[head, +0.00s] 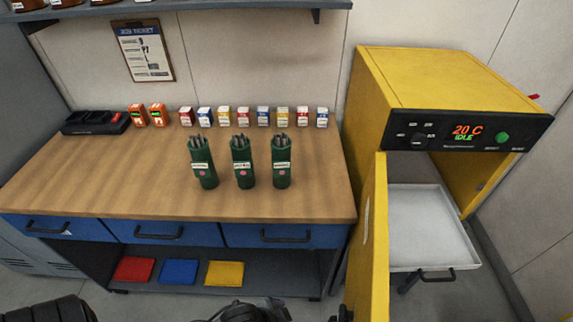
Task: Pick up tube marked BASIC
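Three dark green tubes stand upright on the wooden workbench in the head view: a left tube (202,163), a middle tube (242,162) and a right tube (282,162). Each is open at the top with grey rod ends showing, and each has a white label and a pink dot. The label print is too small to read, so I cannot tell which tube is marked BASIC. I can make out neither gripper, and nothing is touching the tubes.
Small coloured boxes (224,116) line the bench back, beside a black charger (95,122). A yellow oven (440,85) stands right, its door (372,240) open and tray (430,225) out. Dark, unclear shapes cut the bottom edge. The bench front (120,195) is clear.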

